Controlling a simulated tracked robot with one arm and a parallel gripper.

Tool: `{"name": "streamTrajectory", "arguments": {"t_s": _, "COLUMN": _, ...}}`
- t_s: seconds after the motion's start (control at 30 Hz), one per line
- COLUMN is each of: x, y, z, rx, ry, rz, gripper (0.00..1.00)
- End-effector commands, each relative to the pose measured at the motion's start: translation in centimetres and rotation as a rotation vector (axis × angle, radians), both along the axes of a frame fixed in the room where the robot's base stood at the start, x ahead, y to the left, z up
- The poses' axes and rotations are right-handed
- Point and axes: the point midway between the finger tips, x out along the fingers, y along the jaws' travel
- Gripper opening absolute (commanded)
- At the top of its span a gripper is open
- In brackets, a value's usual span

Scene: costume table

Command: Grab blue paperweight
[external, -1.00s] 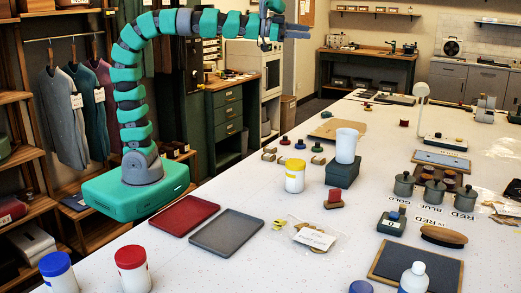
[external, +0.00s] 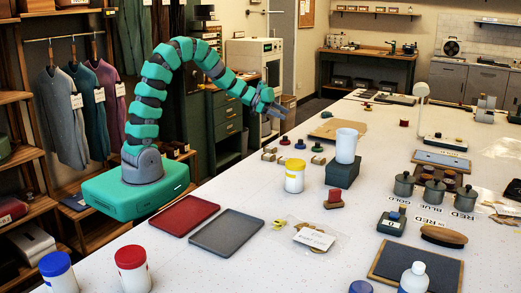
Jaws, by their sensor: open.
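A small round blue piece, which looks like the blue paperweight (external: 300,144), sits on the white table between a red one (external: 284,140) and a green one (external: 317,147). My gripper (external: 281,112) is open and empty. It hangs in the air above and a little left of the blue piece in the picture, pointing down and to the right. It touches nothing. The small pieces are too small to show fine detail.
Small tan blocks (external: 269,154) lie close to the row. A white cup (external: 346,145) stands on a dark green box (external: 342,174) to the right. Red (external: 185,215) and grey (external: 226,233) trays lie nearer.

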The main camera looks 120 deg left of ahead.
Motion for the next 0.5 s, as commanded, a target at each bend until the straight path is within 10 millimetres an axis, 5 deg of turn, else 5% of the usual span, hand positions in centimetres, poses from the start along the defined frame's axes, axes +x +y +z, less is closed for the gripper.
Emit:
{"name": "streamTrajectory", "arguments": {"t_s": 0.1, "x": -3.0, "y": -0.7, "z": -3.1, "rx": -0.095, "ry": -0.008, "rz": -0.018, "gripper": 0.48}}
{"name": "streamTrajectory", "arguments": {"t_s": 0.23, "x": -4.6, "y": -1.5, "z": -4.5, "rx": -0.151, "ry": -0.017, "rz": -0.032, "gripper": 0.48}}
{"name": "streamTrajectory", "arguments": {"t_s": 0.5, "x": -2.6, "y": -1.4, "z": -6.0, "rx": -0.169, "ry": -0.024, "rz": -0.043, "gripper": 0.48}}
